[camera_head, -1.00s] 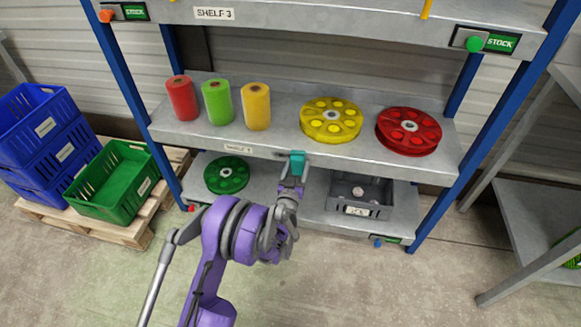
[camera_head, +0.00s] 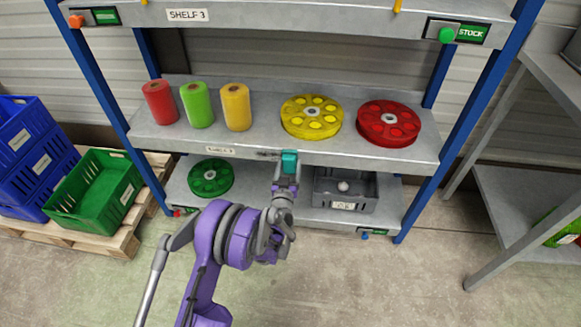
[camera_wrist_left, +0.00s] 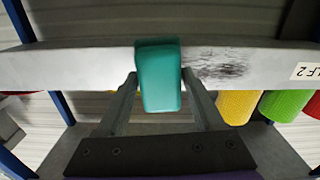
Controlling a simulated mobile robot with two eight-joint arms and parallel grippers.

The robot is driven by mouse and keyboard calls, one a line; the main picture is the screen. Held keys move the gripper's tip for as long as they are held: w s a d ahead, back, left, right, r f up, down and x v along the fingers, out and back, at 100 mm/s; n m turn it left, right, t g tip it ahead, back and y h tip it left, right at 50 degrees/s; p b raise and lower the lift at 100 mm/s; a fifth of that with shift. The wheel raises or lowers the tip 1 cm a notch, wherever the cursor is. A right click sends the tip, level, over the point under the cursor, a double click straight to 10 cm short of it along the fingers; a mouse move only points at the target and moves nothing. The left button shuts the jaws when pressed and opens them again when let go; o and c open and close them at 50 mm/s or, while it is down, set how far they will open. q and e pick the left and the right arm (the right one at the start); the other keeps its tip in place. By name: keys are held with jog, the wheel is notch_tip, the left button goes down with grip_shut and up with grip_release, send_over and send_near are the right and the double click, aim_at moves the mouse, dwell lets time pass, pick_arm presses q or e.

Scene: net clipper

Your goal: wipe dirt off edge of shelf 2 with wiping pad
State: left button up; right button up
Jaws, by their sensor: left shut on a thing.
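My left gripper (camera_head: 286,174) is shut on the teal wiping pad (camera_head: 289,160) at the front edge of shelf 2 (camera_head: 360,166). In the wrist view the pad (camera_wrist_left: 158,75) sits between the two fingers and overlaps the edge (camera_wrist_left: 70,67). It looks touching or very close; exact contact is hard to tell. A dark, streaky dirt patch (camera_wrist_left: 220,68) lies on the edge just right of the pad there. In the head view the dirt (camera_head: 267,155) shows just left of the pad. Any dirt behind the pad is hidden. My right gripper is not in view.
Red, green and yellow rolls (camera_head: 160,103) and yellow and red spools (camera_head: 311,116) stand on shelf 2. Below are a green spool (camera_head: 211,178) and a grey bin (camera_head: 345,190). Crates (camera_head: 97,188) stand on a pallet at left. The floor in front is open.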

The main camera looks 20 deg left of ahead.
pick_arm(q)
jog(key=shift+s+a, duration=0.2)
jog(key=shift+a, duration=0.85)
jog(key=shift+s+a, duration=0.25)
jog(key=shift+a, duration=0.75)
jog(key=shift+s+a, duration=0.2)
jog(key=shift+a, duration=0.85)
jog(key=shift+s+a+p, duration=0.15)
jog(key=shift+a+p, duration=0.05)
jog(key=shift+a, duration=0.4)
jog(key=shift+s+a+p, duration=0.15)
jog(key=shift+a, duration=0.45)
jog(key=shift+s+a+p, duration=0.15)
jog(key=shift+a+p, duration=0.15)
jog(key=shift+a, duration=0.25)
jog(key=shift+s+a+p, duration=0.25)
jog(key=shift+a+p, duration=0.35)
jog(key=shift+a, duration=0.2)
jog(key=shift+s+a+p, duration=0.25)
jog(key=shift+a+p, duration=0.3)
jog(key=shift+a, duration=0.25)
jog(key=v, duration=0.6)
jog(key=shift+d, duration=0.1)
jog(key=shift+b, duration=0.3)
